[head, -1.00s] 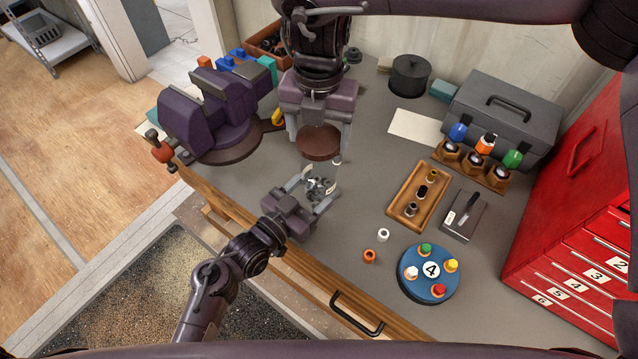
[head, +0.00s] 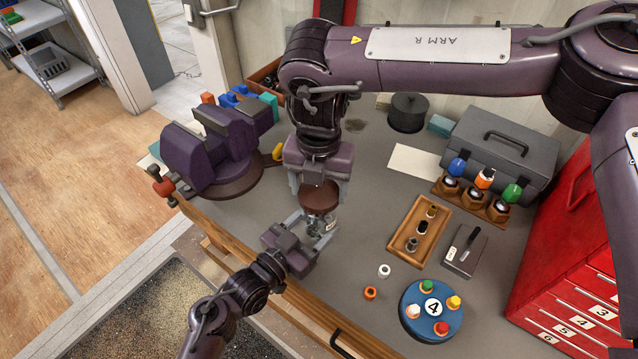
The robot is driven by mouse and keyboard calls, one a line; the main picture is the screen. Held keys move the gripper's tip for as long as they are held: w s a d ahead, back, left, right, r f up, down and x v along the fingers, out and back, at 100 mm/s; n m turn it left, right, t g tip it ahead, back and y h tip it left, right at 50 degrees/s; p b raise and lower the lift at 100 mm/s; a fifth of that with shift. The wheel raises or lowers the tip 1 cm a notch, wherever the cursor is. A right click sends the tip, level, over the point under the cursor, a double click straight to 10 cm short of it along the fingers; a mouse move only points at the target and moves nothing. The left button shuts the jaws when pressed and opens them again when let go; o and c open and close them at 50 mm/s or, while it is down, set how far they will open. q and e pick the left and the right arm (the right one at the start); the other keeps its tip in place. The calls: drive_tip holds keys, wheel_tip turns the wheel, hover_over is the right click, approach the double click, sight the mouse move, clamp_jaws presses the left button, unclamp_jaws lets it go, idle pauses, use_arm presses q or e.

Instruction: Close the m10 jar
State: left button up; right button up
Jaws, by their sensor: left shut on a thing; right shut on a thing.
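The jar (head: 323,226) is small and clear, with dark pieces inside and a pale label on its right side. It stands upright near the front edge of the bench. My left gripper (head: 317,229) is shut around the jar from the lower left. My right gripper (head: 319,194) points down from above and is shut on a round brown lid (head: 318,201). The lid is directly over the jar's mouth and hides it. I cannot tell whether the lid is seated on the rim or just above it.
A purple vise (head: 215,150) stands to the left. A wooden tray (head: 440,221) with small parts, a blue round stand (head: 412,328) with coloured pegs, and loose white and orange rings (head: 370,293) lie to the right.

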drive_tip(key=shift+f, duration=0.9)
use_arm(q)
drive_tip(key=shift+f, duration=0.1)
use_arm(e)
drive_tip(key=shift+f, duration=0.5)
